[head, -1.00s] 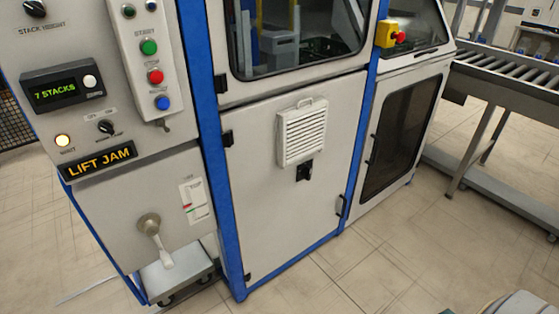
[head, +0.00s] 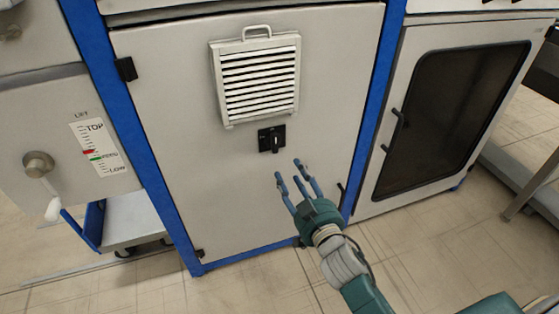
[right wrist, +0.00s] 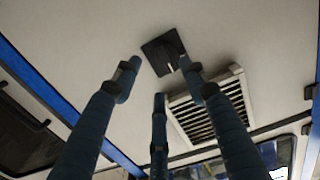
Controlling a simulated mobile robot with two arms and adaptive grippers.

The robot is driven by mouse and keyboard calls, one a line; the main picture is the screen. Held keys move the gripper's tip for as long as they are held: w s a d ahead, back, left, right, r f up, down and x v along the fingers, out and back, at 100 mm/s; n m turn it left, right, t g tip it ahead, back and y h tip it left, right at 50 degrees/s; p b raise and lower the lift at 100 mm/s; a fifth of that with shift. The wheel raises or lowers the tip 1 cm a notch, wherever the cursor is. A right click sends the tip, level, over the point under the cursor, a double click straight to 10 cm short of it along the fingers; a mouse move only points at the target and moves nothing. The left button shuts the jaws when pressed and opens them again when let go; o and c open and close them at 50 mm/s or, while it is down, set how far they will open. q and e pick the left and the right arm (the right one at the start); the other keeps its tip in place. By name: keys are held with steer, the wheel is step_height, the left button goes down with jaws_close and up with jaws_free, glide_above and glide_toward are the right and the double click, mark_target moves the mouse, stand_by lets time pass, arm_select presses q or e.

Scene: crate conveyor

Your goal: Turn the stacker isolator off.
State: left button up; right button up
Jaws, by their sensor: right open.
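The stacker isolator (head: 264,139) is a small black switch plate with a short handle on the grey cabinet door (head: 170,130), just below the vent. The handle looks roughly upright in the head view. The isolator also shows in the right wrist view (right wrist: 157,57), beyond the fingertips. My right gripper (head: 295,177) is open and empty, in front of the door, with its fingers pointing up toward the isolator from below and slightly right. No finger appears to touch the switch. My left gripper is not in view.
A louvred vent (head: 257,80) with a top handle sits right above the isolator. Blue frame posts (head: 128,140) flank the door. At left are a lift crank (head: 40,165) and a level scale (head: 97,147). A dark-windowed door (head: 450,120) is at right. Floor (head: 250,290) shows in front.

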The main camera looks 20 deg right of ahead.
mark_target(278, 144)
steer(key=w, duration=0.3)
steer(key=w+r, duration=0.1)
steer(key=w, duration=0.2)
steer(key=w+r, duration=0.1)
steer(key=w, duration=0.2)
steer(key=shift+w+a+b, duration=0.15)
steer(key=shift+w+b, duration=0.1)
steer(key=shift+b, duration=0.1)
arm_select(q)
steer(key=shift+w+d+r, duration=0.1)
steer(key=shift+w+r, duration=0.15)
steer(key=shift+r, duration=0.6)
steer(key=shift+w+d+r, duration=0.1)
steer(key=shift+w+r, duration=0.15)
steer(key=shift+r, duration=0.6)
arm_select(e)
steer(key=shift+w, duration=0.6)
jaws_close()
